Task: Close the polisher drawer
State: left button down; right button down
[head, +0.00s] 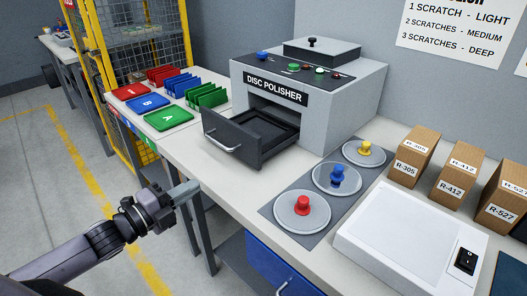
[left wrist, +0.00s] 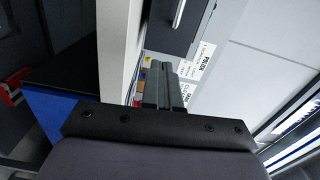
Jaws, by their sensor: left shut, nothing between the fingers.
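The grey disc polisher (head: 350,95) stands on the white bench in the head view. Its dark drawer (head: 222,133) is pulled out at the front, with a silver handle (head: 222,143) on its face. My left gripper (head: 186,191) is shut and empty, in front of the bench edge, lower than the drawer and apart from it in the picture. In the left wrist view the shut fingers (left wrist: 162,90) point toward part of the dark drawer front (left wrist: 172,22). My right gripper is not in view.
Red, blue and green trays (head: 169,118) with card racks sit left of the drawer. Discs with red (head: 302,205), blue and yellow knobs lie on a grey mat right of it. A white box (head: 410,235) and cardboard boxes (head: 413,157) stand farther right. A yellow cage (head: 140,60) is behind left.

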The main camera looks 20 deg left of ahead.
pick_arm(q)
jog(key=w+m, duration=0.1)
jog(key=p, duration=0.1)
send_near(246, 152)
jog(key=shift+x, duration=3.4)
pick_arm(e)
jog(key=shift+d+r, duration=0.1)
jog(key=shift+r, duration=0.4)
pick_arm(q)
jog(key=shift+w+d, duration=0.1)
